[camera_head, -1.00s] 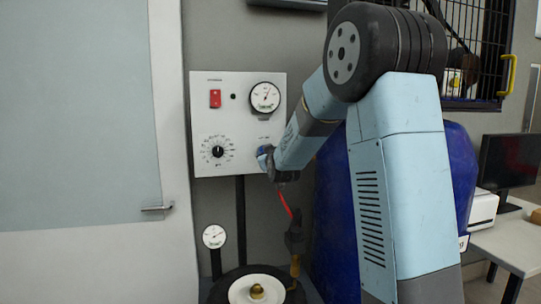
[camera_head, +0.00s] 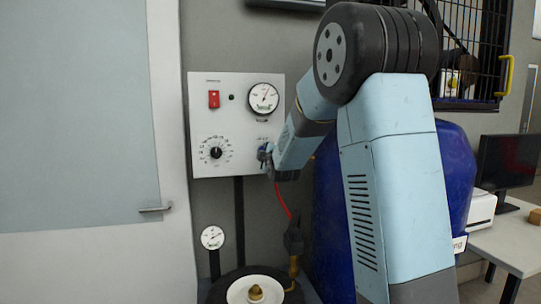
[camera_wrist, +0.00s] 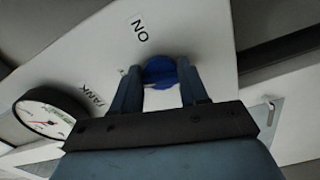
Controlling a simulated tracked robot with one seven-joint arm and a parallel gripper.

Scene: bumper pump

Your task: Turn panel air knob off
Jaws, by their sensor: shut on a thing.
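The white control panel (camera_head: 236,125) hangs on the wall left of my arm in the head view. Its blue air knob (camera_head: 262,151) sits at the lower right, mostly covered by my gripper (camera_head: 267,158). In the wrist view the blue knob (camera_wrist: 159,71) lies between the two fingertips of my gripper (camera_wrist: 159,82), which is shut on it. The word "NO" is printed on the panel beside the knob in that view. The knob's exact pointing direction cannot be told.
The panel also carries a red switch (camera_head: 214,99), a pressure gauge (camera_head: 263,98) and a black dial (camera_head: 216,153). A red hose (camera_head: 282,200) hangs below my gripper. A blue barrel (camera_head: 455,180) stands right behind my arm. A door (camera_head: 80,120) is at left.

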